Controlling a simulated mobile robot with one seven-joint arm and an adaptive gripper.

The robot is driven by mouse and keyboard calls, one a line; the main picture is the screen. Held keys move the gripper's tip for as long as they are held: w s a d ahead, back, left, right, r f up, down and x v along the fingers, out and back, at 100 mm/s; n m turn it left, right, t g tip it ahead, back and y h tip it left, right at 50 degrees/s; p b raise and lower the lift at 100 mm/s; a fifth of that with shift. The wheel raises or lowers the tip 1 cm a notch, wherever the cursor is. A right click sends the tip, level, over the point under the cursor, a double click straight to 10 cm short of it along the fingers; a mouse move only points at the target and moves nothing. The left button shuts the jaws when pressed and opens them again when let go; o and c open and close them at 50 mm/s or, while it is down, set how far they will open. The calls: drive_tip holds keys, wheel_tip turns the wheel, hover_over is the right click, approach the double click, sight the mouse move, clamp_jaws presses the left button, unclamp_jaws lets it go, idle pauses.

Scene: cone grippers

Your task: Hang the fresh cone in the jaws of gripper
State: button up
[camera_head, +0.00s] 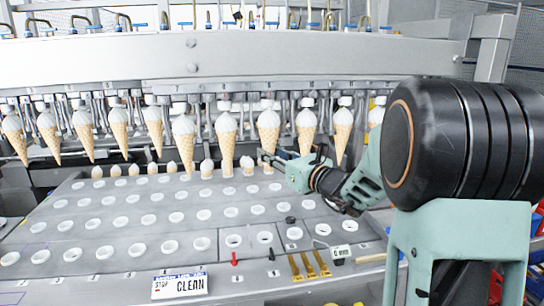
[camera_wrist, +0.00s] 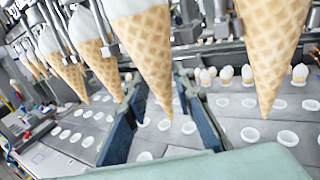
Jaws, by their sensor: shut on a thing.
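My gripper (camera_head: 264,156) is at the rack's right half, its fingers at the lower part of a waffle cone with a white top (camera_head: 268,130). In the wrist view my two dark fingers (camera_wrist: 160,80) stand either side of this cone (camera_wrist: 148,50), its tip pointing down between them. The cone is upright, in line with the row of hanging cones. Its top is just under the rail's jaws (camera_head: 265,98); I cannot tell whether those jaws hold it.
Neighbouring cones hang close on both sides, at left (camera_head: 227,135) and right (camera_head: 306,130). Below is a grey plate (camera_head: 150,228) with rows of white-rimmed holes. Small cones (camera_head: 207,168) stand along its back row. A CLEAN sign (camera_head: 180,284) and brass-coloured pieces (camera_head: 308,266) are at the front.

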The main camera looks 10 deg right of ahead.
drive_tip(key=shift+w, duration=1.35)
drive_tip(key=shift+f+b, duration=0.4)
drive_tip(key=shift+b, duration=0.6)
drive_tip(key=shift+c, duration=0.2)
idle(0.6)
drive_tip(key=o, duration=0.9)
drive_tip(key=shift+o, duration=0.6)
drive_tip(key=shift+o, duration=1)
